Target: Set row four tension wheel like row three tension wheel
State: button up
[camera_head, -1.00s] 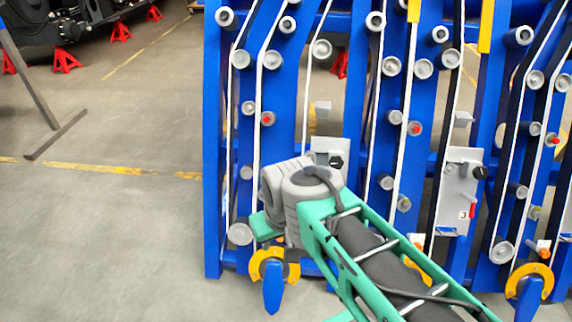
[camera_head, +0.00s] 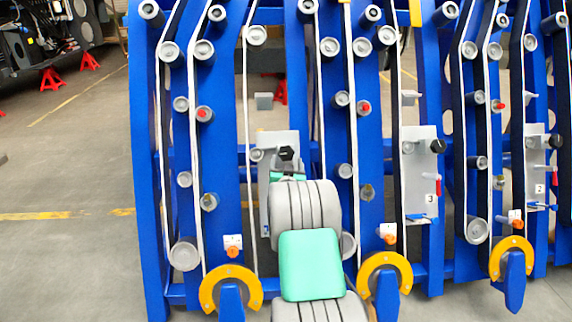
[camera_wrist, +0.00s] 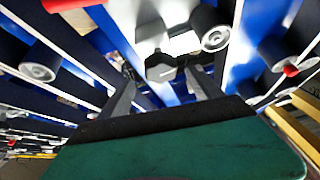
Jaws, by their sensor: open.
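The row four tension wheel is a black knob (camera_head: 286,153) on a pale grey plate (camera_head: 262,150), partly hidden behind my arm. In the wrist view the black knob (camera_wrist: 160,67) sits ahead of my gripper (camera_wrist: 160,78), between its two dark, spread fingers. The gripper is open, and I cannot tell whether the fingers reach around the knob. In the head view my arm mostly hides the gripper. The row three tension wheel is a similar black knob (camera_head: 437,146), on the grey plate marked 3 (camera_head: 418,175), in plain view to the right.
The blue frame (camera_head: 222,130) carries grey rollers, red-tipped pins and white belts close around the plates. Yellow half-ring guards (camera_head: 231,285) stand along its bottom. Another plate marked 2 (camera_head: 537,165) is at the right. Open floor (camera_head: 65,240) lies to the left.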

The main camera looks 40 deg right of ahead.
aim_at(286, 155)
jog(key=x, duration=0.5)
jog(key=shift+f+b, duration=0.15)
jog(key=shift+b, duration=0.25)
jog(key=shift+w+d, duration=0.3)
jog(key=shift+w, duration=0.15)
jog(key=shift+c, duration=0.5)
jog(key=c, duration=1.3)
jog(key=shift+b, duration=0.35)
